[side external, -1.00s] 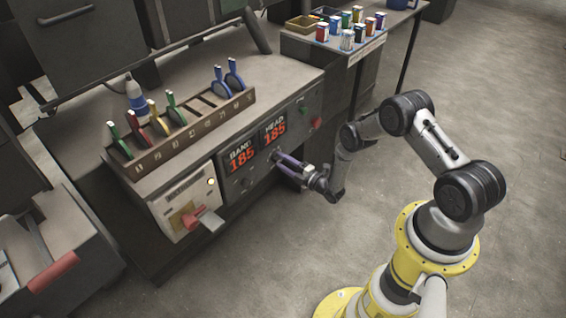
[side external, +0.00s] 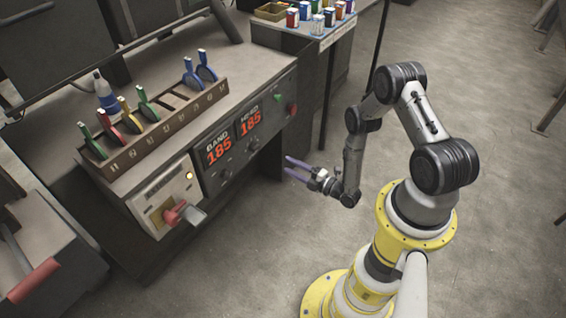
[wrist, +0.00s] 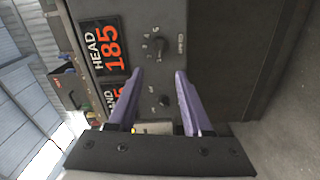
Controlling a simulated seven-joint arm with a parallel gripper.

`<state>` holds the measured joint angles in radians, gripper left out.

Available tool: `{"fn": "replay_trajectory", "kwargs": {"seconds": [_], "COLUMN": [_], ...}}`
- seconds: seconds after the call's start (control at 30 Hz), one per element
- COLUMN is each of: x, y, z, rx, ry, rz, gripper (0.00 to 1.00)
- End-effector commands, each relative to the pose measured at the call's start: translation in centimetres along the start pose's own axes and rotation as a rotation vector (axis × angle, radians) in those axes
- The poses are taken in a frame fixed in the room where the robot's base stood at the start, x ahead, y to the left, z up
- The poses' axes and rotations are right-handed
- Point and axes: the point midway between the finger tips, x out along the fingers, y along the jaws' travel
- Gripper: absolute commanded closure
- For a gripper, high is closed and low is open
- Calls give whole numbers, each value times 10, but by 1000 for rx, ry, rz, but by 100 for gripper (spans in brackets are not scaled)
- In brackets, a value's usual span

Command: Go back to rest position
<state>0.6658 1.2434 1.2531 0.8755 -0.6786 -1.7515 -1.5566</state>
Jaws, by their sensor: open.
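My gripper (side external: 291,168) is open and empty, with its two purple fingers apart. In the side external view it hangs in free air in front of the machine's control panel (side external: 228,178), clear of it. The red BAND display (side external: 218,149) and HEAD display (side external: 249,122) both read 185. In the wrist view the lower part of the BAND display is hidden behind a finger.
A rack (side external: 158,135) with several coloured-handled tools and a bottle (side external: 105,93) stand on the machine top. Several small cans (side external: 317,22) stand at the back. The floor right of the gripper is clear.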

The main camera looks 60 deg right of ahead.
Motion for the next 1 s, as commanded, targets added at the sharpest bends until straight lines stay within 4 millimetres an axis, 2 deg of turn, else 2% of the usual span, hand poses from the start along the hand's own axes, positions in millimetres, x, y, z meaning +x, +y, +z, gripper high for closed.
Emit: {"fn": "replay_trajectory", "kwargs": {"seconds": [0.4,0.47,0.57,0.67,0.8,0.9,1.0], "x": [-3,3,26,61,103,118,121], "y": [1,3,14,36,81,116,151], "z": [0,2,9,17,19,13,1], "rx": [-1,-8,-35,-76,-135,-164,-181], "ry": [2,3,6,6,-13,-36,-61], "rz": [-1,-13,-65,-164,-332,-442,-539], "gripper": [50,50,50,50,50,50,50]}}
